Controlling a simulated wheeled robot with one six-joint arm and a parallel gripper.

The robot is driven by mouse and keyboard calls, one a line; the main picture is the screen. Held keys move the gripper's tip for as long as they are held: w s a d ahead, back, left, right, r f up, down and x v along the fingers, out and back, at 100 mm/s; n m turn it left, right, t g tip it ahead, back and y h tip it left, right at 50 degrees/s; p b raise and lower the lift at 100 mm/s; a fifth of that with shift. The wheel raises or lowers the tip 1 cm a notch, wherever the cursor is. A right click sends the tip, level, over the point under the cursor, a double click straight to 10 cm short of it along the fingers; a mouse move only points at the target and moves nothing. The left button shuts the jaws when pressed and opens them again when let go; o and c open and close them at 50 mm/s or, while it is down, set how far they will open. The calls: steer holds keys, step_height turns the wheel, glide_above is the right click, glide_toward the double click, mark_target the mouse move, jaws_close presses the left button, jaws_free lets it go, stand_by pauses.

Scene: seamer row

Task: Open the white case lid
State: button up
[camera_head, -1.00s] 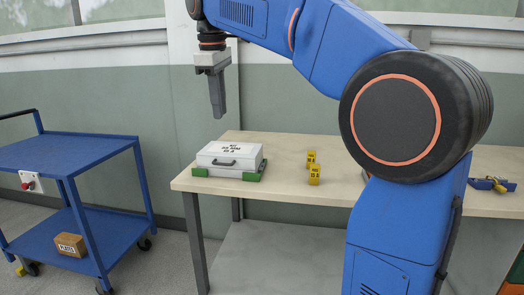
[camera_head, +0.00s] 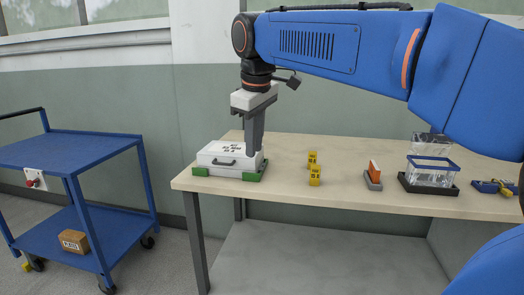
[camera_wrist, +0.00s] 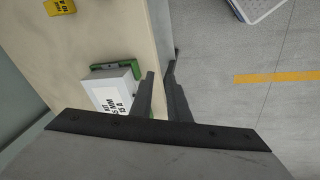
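The white case (camera_head: 232,160) lies flat and shut near the left end of the table, with a dark handle on its front and black lettering on its lid. Green pieces (camera_head: 252,177) sit at its lower corners. My gripper (camera_head: 251,152) points down at the right part of the case in the head view and hides some of its lid. In the wrist view the case (camera_wrist: 122,80) lies left of my gripper (camera_wrist: 160,75), whose two dark fingers stand a little apart with nothing between them. Whether a finger touches the case I cannot tell.
Two yellow blocks (camera_head: 314,175) stand right of the case on the wooden table (camera_head: 290,196). Farther right are an orange-and-grey item (camera_head: 374,175), a clear blue-rimmed box (camera_head: 432,177) and a blue-and-yellow item (camera_head: 490,187). A blue cart (camera_head: 75,152) stands left, with floor between.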

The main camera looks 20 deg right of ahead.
steer(key=shift+s+d+f+m, duration=0.15)
steer(key=shift+s+d+f, duration=0.05)
steer(key=shift+s+f, duration=0.25)
steer(key=shift+s+d+f+m, duration=0.15)
steer(key=shift+s+d+f, duration=0.05)
steer(key=shift+s+f, duration=0.2)
